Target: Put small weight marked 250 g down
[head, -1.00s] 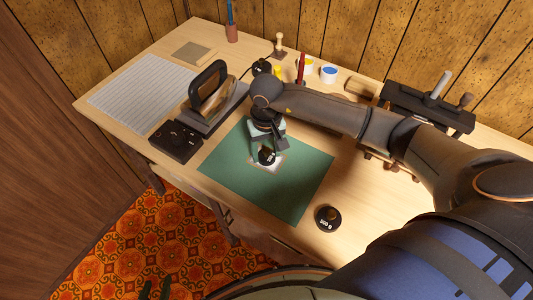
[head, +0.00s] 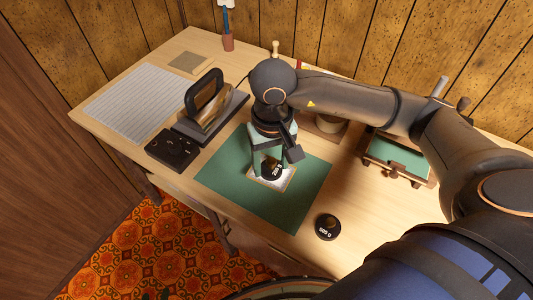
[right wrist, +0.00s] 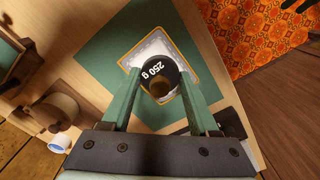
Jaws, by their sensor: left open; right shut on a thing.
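The small black weight marked 250 g (head: 271,173) is upright over a white, gold-edged square (head: 285,184) on the green mat (head: 227,172). My right gripper (head: 268,168) points down and is shut on the weight. In the right wrist view the weight (right wrist: 153,70) sits between the two green fingers (right wrist: 160,84), with its label showing, over the white square (right wrist: 148,50). I cannot tell whether its base touches the square.
A larger black weight marked 500 g (head: 327,227) stands right of the mat. A wooden tray (head: 397,157) lies to the right.

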